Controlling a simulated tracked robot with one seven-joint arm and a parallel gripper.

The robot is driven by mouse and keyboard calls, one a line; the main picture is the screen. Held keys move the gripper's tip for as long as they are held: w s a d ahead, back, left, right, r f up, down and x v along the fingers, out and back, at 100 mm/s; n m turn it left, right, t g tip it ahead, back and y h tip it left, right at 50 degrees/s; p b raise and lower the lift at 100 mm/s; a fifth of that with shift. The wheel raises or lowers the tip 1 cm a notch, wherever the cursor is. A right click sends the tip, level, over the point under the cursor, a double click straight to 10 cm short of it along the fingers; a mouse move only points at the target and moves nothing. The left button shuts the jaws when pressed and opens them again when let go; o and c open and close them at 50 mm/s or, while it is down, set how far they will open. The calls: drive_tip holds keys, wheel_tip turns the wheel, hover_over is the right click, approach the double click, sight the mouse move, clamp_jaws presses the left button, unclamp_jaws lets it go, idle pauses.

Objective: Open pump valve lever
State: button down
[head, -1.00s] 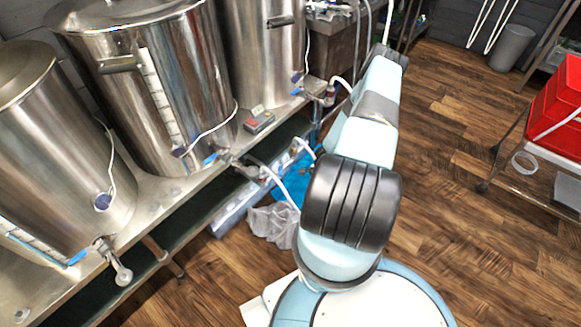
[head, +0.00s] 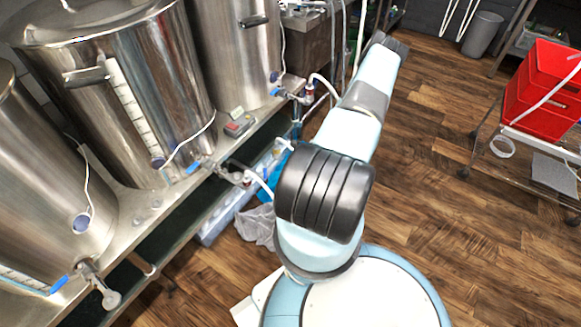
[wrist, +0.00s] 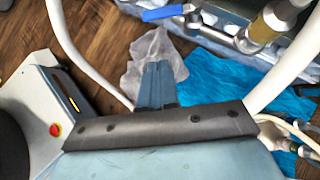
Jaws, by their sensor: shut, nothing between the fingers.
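A blue lever handle (wrist: 163,12) on a steel valve (wrist: 194,20) shows at the top of the wrist view. It joins a metal fitting with a brass-coloured section (wrist: 264,27). I take this for the pump valve lever; the pump itself cannot be made out. In the head view my arm hides the gripper, and I cannot pick out this lever there.
Steel kettles (head: 122,105) stand on a metal bench (head: 150,215) at left; their valves have blue levers (head: 193,167). Pale hoses (wrist: 85,60) run close on both sides of my gripper. A crumpled clear bag (wrist: 155,58) and blue sheet (wrist: 225,85) lie beyond. Red crates (head: 540,90) are at right.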

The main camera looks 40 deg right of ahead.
sight(265, 173)
drive_tip(key=w+a+f, duration=0.3)
drive_tip(key=w+a, duration=0.1)
drive_tip(key=a, duration=0.2)
drive_tip(key=shift+f, duration=0.1)
drive_tip(key=shift+w+a, duration=0.15)
drive_tip(key=shift+a, duration=0.1)
idle(0.4)
